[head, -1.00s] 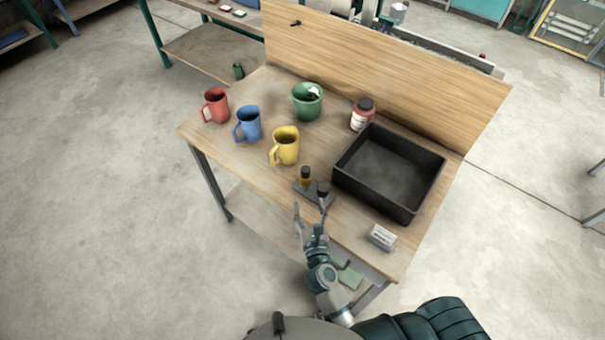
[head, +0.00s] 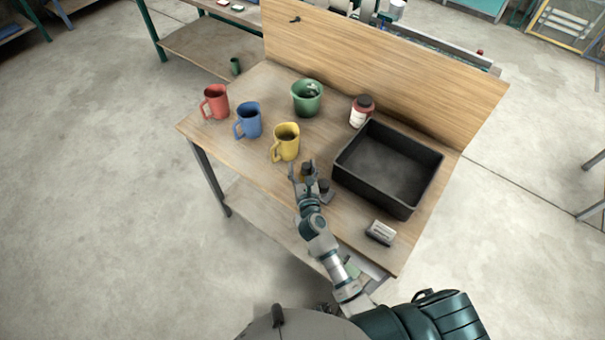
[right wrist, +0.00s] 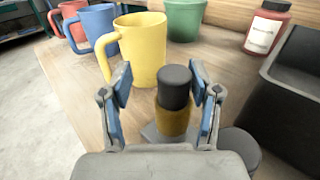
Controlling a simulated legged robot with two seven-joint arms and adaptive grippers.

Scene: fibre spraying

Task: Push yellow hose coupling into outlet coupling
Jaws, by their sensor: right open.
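The yellow coupling (right wrist: 173,120) with a dark cylindrical top (right wrist: 174,88) stands upright on a small grey base (right wrist: 152,132). In the right wrist view it is between the two open fingers of my right gripper (right wrist: 163,100), apart from or barely near the right finger. In the head view my right gripper (head: 303,175) is over the base and partly hides the yellow coupling (head: 302,174). A second dark-topped coupling (head: 323,187) stands to the right on the same base; its dark top shows at the lower right of the wrist view (right wrist: 240,148). My left gripper is not in view.
A yellow mug (head: 287,143) stands just behind the couplings. Blue (head: 248,121) and red mugs (head: 215,103), a green pot (head: 307,98) and a red-and-white jar (head: 361,111) stand farther back. A black tray (head: 430,185) is at right, a small grey block (head: 381,232) in front.

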